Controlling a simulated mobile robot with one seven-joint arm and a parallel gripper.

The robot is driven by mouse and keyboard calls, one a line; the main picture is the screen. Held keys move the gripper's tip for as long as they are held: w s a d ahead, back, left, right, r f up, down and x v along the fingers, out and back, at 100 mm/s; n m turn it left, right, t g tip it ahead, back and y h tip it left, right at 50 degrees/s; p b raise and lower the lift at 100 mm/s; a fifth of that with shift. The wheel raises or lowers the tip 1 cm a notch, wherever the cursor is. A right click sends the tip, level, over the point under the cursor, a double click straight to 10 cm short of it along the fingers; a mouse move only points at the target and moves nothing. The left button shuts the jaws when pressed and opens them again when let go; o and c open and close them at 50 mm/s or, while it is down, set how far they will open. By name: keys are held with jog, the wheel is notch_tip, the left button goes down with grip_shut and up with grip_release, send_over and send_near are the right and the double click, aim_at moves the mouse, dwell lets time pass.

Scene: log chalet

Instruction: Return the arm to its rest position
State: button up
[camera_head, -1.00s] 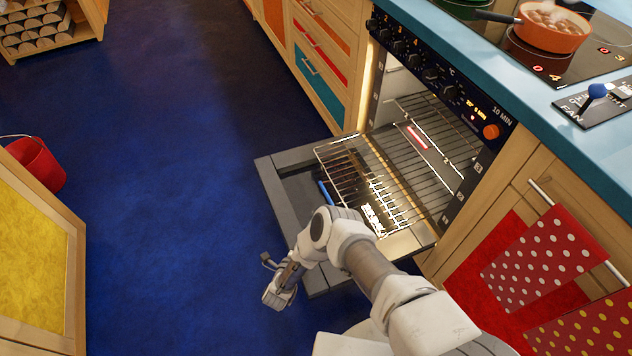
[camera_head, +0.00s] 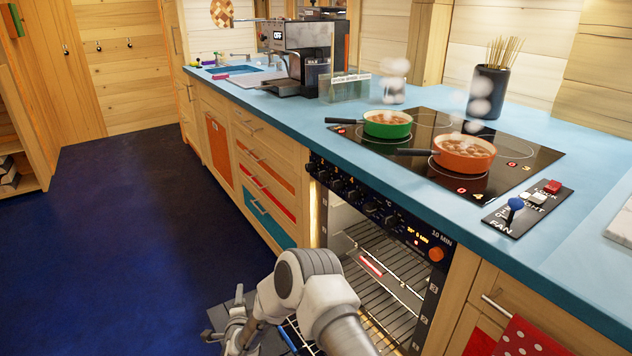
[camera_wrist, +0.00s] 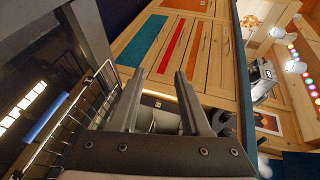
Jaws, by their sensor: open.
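My white arm (camera_head: 312,288) is bent at the bottom of the head view, in front of the open oven (camera_head: 385,285). My gripper (camera_head: 232,335) is at its left, low over the lowered oven door, partly cut off by the frame edge. In the wrist view my gripper (camera_wrist: 161,76) shows two separated fingers with nothing between them. The oven's wire rack (camera_wrist: 82,105) is to the left of the fingers there, and the glass door with a blue handle (camera_wrist: 45,118) lies beyond it.
A green pan (camera_head: 388,125) and an orange pan (camera_head: 464,155) steam on the black hob (camera_head: 440,180). The blue counter (camera_head: 290,110) runs above wooden drawers (camera_head: 262,180). A coffee machine (camera_head: 300,55) stands farther back. The dark blue floor (camera_head: 110,220) at left is clear.

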jog(key=w+d+r+n+g+y, duration=0.1)
jog(key=d+r+n+g, duration=0.2)
jog(key=r, duration=0.9)
jog(key=w+d+r+n+y, duration=0.15)
jog(key=r+n, duration=0.35)
jog(key=r, duration=0.6)
jog(key=s+d+r+n+g+h, duration=0.3)
jog(key=s+d+r+n, duration=0.2)
jog(key=s+d+r, duration=1.25)
jog(key=s+d+n+g+h, duration=0.1)
jog(key=s+d, duration=0.6)
jog(key=s, duration=0.3)
jog(key=s+d+n+g+h, duration=0.1)
jog(key=s+d+n+g, duration=0.1)
jog(key=s+d, duration=0.65)
notch_tip(320, 180, up, 20)
jog(key=s+a+p, duration=0.2)
jog(key=p, duration=1.9)
jog(key=shift+s, duration=0.15)
